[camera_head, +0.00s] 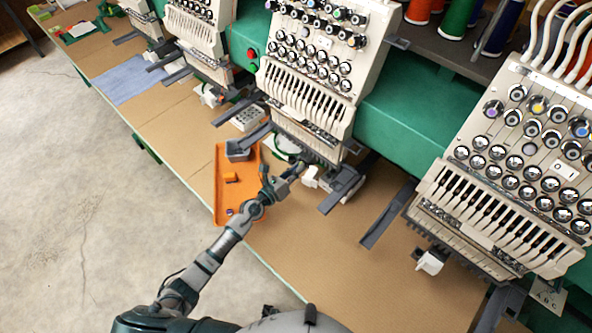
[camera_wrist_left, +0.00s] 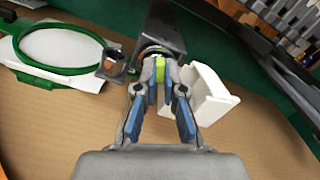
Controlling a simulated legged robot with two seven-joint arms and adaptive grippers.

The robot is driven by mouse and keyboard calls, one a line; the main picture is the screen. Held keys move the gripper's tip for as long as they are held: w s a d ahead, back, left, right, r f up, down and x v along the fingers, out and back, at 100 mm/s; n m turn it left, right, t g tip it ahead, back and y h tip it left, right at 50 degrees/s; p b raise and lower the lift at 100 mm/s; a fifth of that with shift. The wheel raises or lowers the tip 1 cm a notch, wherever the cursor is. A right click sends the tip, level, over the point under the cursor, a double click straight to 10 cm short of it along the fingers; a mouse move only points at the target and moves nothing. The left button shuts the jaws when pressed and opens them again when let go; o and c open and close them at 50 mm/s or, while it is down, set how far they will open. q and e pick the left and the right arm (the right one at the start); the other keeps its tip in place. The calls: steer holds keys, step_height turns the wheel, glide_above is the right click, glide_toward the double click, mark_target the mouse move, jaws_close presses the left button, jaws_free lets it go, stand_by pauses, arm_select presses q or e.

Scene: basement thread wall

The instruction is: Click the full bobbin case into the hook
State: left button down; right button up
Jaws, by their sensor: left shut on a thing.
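My left gripper (camera_head: 299,166) reaches under the second sewing head from the right. In the left wrist view its two fingers (camera_wrist_left: 160,75) are shut on the bobbin case (camera_wrist_left: 159,57), a metal piece with yellow-green between the fingertips. The case is at the end of a dark arm (camera_wrist_left: 165,22) of the machine, where the hook would be. The fingers hide most of the case and the hook, so I cannot tell whether the case is seated. A white cover (camera_wrist_left: 210,95) hangs beside the fingers on the right; it also shows in the head view (camera_head: 310,177). My right gripper is not in view.
An orange tray (camera_head: 222,200) on the brown table holds a grey bin (camera_head: 237,151) and a small orange block (camera_head: 231,177). Other sewing heads stand on both sides.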

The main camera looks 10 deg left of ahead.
arm_select(q)
steer(key=c, duration=1.2)
jaws_free()
steer(key=shift+d, duration=0.15)
